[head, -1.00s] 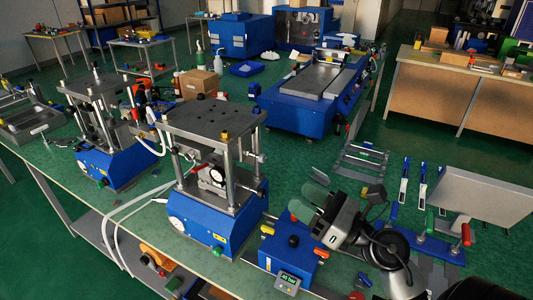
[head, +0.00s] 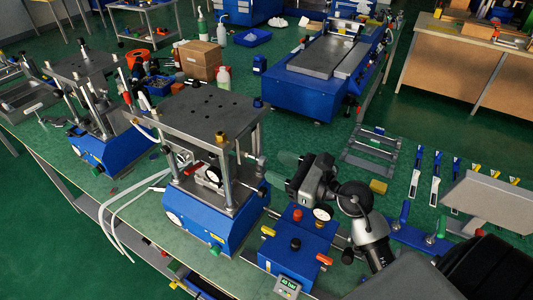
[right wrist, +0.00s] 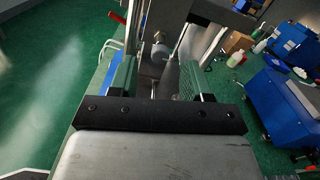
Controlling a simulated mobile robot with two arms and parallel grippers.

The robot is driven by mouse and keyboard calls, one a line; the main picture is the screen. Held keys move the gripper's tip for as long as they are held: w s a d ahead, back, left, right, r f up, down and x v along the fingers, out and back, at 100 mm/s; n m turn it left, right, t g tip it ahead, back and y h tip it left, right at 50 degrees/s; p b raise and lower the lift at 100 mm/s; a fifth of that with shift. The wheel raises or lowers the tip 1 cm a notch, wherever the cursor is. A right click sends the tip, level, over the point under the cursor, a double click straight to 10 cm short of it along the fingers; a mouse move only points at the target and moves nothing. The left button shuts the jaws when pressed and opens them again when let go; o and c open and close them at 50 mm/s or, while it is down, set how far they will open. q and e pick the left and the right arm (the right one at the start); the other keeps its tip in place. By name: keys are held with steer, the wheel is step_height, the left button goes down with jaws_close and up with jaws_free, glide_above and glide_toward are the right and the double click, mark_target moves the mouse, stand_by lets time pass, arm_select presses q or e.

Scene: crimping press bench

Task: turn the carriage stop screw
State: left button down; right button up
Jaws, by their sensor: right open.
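The near press (head: 205,215) has a blue base, silver posts and a dark top plate. A small silver screw-like part (head: 258,160) sticks out from its right side, and I cannot tell for certain that it is the carriage stop screw. My right gripper (head: 275,172) is just right of the press, its green fingers pointing at it. In the right wrist view, the fingers (right wrist: 155,80) are apart, with nothing clearly held between them. A grey round knob (right wrist: 160,52) shows beyond, between the fingers; contact is not visible. My left gripper is not in view.
A blue box (head: 297,245) with a gauge and a small display stands below my right gripper. A second press (head: 100,135) stands at left. A metal rack (head: 372,152) and blue-handled tools (head: 415,178) lie right. White hoses (head: 120,210) curve off the bench front.

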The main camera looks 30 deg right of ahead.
mark_target(266, 162)
steer(key=x, duration=0.3)
steer(key=shift+w+p, duration=0.15)
steer(key=shift+p, duration=0.25)
steer(key=shift+w+a, duration=0.15)
steer(key=shift+a, duration=0.05)
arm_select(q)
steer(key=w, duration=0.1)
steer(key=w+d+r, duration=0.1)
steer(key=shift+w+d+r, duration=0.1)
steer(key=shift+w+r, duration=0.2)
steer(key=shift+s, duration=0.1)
arm_select(e)
steer(key=shift+c, duration=0.9)
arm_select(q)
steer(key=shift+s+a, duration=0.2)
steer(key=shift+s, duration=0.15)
arm_select(e)
jaws_close()
